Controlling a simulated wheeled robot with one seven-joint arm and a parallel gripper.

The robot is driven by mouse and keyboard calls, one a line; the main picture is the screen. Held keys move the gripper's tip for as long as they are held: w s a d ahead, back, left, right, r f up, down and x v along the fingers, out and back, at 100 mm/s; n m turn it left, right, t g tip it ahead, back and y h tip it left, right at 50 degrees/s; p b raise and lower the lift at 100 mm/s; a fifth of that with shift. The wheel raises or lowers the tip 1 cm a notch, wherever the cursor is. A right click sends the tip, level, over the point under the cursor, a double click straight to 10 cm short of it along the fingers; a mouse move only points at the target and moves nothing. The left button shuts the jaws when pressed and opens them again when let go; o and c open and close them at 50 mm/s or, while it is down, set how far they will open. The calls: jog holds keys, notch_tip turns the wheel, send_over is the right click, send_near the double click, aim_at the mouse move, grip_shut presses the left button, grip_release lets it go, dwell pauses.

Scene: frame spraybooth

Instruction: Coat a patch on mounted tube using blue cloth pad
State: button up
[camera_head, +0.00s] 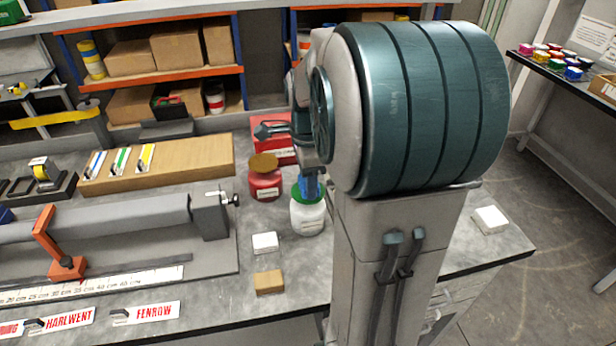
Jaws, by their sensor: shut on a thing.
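The mounted tube (100,222) is a grey tube lying in a fixture at the left of the bench, beside an orange clamp (63,245). My gripper (309,170) is mostly hidden behind my own arm. It is shut on the blue cloth pad (311,187), of which only a small part shows. The pad is at the top of a white jar (307,217) with a green top. I cannot tell whether the pad touches the green or whether that is paint or a lid. The pad's underside is hidden.
A red jar (265,180) with a brown top stands just left of the white jar. A white block (265,242) and a tan block (268,282) lie in front. A wooden board (190,160) with colour-striped cards lies behind the tube.

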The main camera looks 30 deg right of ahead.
jog(key=shift+f+b, duration=0.45)
jog(key=shift+f, duration=0.25)
dwell(0.4)
jog(key=shift+r, duration=0.2)
dwell(0.4)
notch_tip(320, 180, up, 7)
jog(key=p, duration=0.6)
jog(key=shift+f, duration=0.1)
jog(key=shift+s, duration=0.1)
dwell(0.6)
